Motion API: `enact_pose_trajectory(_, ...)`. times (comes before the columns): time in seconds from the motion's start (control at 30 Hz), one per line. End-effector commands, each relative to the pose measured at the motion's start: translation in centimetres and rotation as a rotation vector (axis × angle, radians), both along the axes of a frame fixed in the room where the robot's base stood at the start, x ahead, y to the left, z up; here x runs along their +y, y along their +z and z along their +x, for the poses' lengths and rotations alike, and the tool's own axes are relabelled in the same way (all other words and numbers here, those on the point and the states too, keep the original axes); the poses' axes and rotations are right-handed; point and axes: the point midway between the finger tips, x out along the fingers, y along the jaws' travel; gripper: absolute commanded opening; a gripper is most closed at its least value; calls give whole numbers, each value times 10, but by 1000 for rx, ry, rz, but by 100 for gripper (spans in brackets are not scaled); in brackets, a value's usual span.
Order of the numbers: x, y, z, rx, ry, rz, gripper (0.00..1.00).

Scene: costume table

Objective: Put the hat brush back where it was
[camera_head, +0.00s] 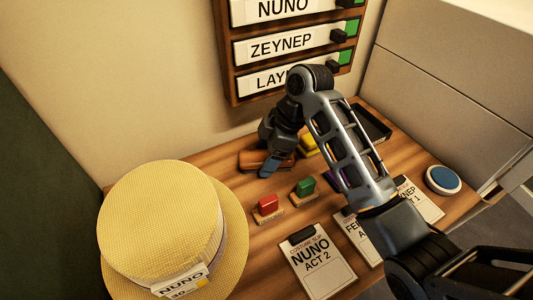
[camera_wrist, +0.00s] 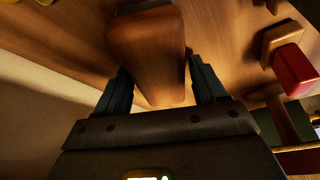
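The hat brush, a brown wooden block with rounded edges (camera_head: 250,159), is at the back of the table below the name board, partly hidden by my gripper (camera_head: 270,167). In the wrist view the brush (camera_wrist: 148,45) extends up from between the two dark fingers of my gripper (camera_wrist: 160,85). One finger is on each side of it. The right finger seems to have a thin dark gap beside the brush; whether the fingers press on it is not clear. Whether the brush rests on the wood or is slightly raised cannot be told.
A straw hat (camera_head: 165,220) with a tag stands at left. A red stamp (camera_head: 267,204), a green stamp (camera_head: 305,188) and a yellow one (camera_head: 308,146) are near my gripper. Costume slips (camera_head: 318,268) lie in front. A blue round pad (camera_head: 443,179) is at right. The name board (camera_head: 290,45) hangs behind.

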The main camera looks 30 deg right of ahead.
Motion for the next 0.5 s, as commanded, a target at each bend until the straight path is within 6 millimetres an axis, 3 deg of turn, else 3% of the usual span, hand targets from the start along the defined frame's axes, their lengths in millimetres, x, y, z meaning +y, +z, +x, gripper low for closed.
enact_pose_trajectory(0.13,0,0,0,0,0,0,85)
enact_pose_trajectory(0.5,-2,8,0,-1,1,0,85)
